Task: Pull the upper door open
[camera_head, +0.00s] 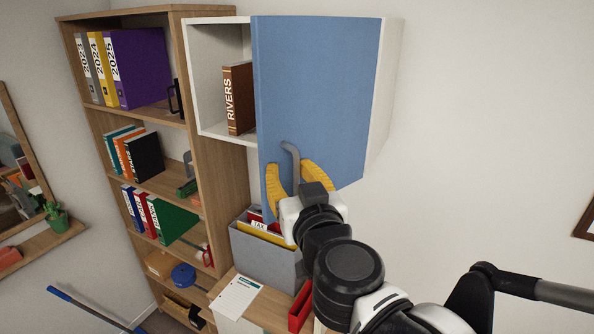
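The upper door (315,85) is a blue panel on a white wall cabinet (215,78). It stands partly open, its left edge swung out toward me, with the left part of the inside showing. A grey curved handle (291,155) sits low on the door near its left edge. My gripper (294,172) is at the handle with its two yellow fingers spread, one on each side of it. I see no firm grip, and I cannot tell whether a finger touches the handle or the door.
A brown book marked RIVERS (238,98) stands inside the cabinet. A tall wooden shelf (224,170) with binders and books is on the left. Below the door are a grey file box (275,265), a paper (237,297) and a red tray (300,308).

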